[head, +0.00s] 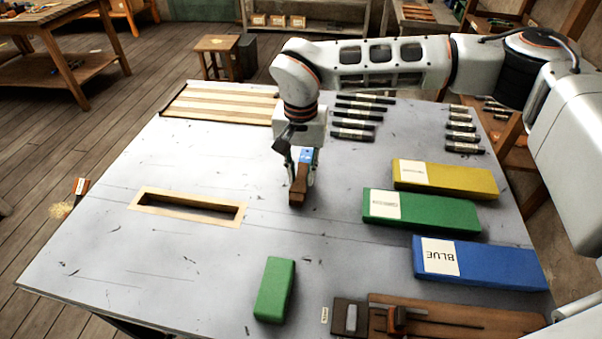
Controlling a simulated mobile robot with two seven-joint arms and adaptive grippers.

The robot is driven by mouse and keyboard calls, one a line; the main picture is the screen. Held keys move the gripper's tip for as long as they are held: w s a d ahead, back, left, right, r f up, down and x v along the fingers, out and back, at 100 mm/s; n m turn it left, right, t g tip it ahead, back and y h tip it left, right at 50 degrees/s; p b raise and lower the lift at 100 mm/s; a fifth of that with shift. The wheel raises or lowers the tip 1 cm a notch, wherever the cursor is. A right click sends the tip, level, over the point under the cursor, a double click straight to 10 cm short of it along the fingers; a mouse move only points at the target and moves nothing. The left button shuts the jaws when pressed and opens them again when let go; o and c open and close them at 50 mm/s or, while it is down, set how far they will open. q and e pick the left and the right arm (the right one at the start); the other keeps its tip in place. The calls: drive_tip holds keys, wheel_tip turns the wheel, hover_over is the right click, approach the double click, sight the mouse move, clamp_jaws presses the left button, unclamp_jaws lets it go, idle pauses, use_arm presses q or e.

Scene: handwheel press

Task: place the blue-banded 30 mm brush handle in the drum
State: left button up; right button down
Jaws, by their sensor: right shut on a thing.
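My right gripper (302,172) points down over the middle of the grey table, its fingers shut on a brown wooden piece. This piece, with blue at its upper part, looks like the blue-banded brush handle (298,193). It hangs roughly upright between the fingers, and its lower end is at or just above the table; I cannot tell if it touches. The 30 mm size cannot be read. No drum can be made out in the head view. My left gripper is not in view.
A wood-framed slot (187,206) lies left of the gripper. Yellow (465,180), green (440,212) and blue (500,265) blocks lie right. A green block (275,290) stands in front. Dark labelled rods (355,123) lie behind right, a striped wooden board (220,104) behind left.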

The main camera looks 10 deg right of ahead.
drive_tip(key=shift+f, duration=0.25)
drive_tip(key=shift+f, duration=0.15)
drive_tip(key=c, duration=1.8)
unclamp_jaws()
